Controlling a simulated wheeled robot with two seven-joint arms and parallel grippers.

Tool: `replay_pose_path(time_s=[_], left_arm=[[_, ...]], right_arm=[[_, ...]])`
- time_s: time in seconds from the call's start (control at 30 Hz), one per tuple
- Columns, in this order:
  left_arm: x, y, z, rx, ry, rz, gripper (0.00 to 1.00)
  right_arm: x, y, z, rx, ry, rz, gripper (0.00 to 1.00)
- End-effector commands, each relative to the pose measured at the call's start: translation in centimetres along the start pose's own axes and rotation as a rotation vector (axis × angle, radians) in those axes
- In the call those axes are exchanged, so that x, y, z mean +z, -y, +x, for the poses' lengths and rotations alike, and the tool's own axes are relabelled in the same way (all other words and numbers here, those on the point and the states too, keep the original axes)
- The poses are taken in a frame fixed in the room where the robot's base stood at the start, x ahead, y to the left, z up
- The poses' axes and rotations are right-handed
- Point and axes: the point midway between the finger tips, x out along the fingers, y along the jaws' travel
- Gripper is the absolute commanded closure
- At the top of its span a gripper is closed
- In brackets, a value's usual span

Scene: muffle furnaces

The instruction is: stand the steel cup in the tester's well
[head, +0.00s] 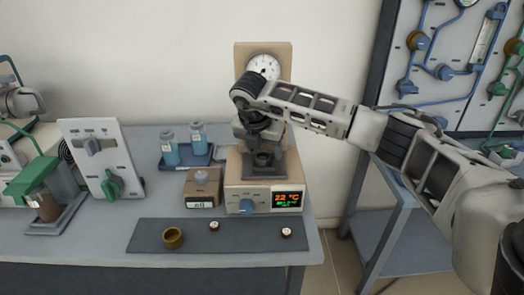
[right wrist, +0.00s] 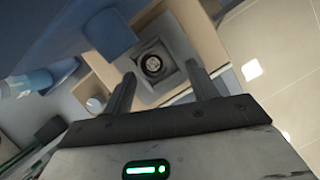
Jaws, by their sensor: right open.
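The tester (head: 238,195) is a beige unit with a blue knob, a display reading 22 °C and a dial on a back panel. Its well (head: 264,172) is a grey square block on top, also seen from above in the right wrist view (right wrist: 182,48). A round metallic thing (right wrist: 153,64) sits in the well's middle; it looks like the steel cup, but I cannot be sure. My right gripper (head: 263,150) points down above the well. Its fingers (right wrist: 160,72) are open, apart on either side of the round thing, with nothing visibly held. My left gripper is out of view.
A dark mat (head: 190,245) in front carries a brass cup (head: 173,238) and two small pale-topped pieces. A switch panel (head: 102,160) stands further left.

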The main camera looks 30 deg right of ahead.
Motion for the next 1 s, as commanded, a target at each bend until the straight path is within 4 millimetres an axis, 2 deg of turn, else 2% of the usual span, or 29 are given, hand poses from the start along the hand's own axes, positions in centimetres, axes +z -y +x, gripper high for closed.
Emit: replay_pose_path(time_s=[0.2,0.4,0.6,0.73,0.77,0.87,0.97,1.0], left_arm=[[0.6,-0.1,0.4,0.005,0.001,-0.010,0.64],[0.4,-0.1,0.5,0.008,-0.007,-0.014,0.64],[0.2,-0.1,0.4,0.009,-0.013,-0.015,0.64],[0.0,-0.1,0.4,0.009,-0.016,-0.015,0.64],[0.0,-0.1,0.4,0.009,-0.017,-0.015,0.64],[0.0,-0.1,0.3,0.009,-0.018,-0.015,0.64],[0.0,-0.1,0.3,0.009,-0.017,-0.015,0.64],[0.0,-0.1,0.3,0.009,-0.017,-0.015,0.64]], right_arm=[[0.0,-0.3,-5.4,0.014,0.006,-0.003,0.42],[0.0,-0.3,-8.8,0.014,0.005,-0.001,0.42],[0.0,-0.2,-10.1,0.013,0.006,-0.001,0.42],[-0.9,-0.7,-9.7,0.029,-0.021,-0.029,0.42],[-1.7,-1.1,-9.4,0.045,-0.042,-0.052,0.42],[-6.6,-3.2,-7.6,0.142,-0.182,-0.181,0.42],[-15.2,-5.7,-6.4,0.331,-0.430,-0.353,0.42],[-19.3,-6.5,-6.6,0.434,-0.553,-0.412,0.42]])
